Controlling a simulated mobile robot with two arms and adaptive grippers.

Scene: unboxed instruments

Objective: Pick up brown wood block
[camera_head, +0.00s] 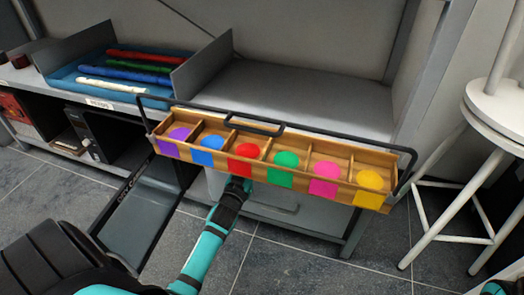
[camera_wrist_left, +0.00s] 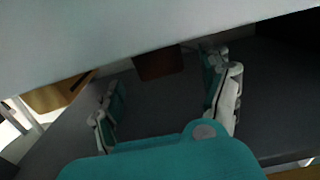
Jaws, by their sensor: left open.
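A dark brown block (camera_wrist_left: 158,64) shows in the left wrist view, beyond and roughly between my left fingers, partly cut off by a pale surface above. It looks like the brown wood block and is apart from the fingers. My left gripper (camera_wrist_left: 165,97) is open with nothing between its fingers. In the head view my left arm reaches toward the bench, and its gripper is hidden behind the wooden tray (camera_head: 220,131). I cannot make out the block near it there.
The tray holds several coloured balls in compartments, with a black handle frame (camera_head: 262,129). A blue tray (camera_head: 68,84) of coloured flutes stands on the bench at left. A white stool (camera_head: 490,108) stands at right. The grey bench top (camera_head: 310,95) is bare behind the tray.

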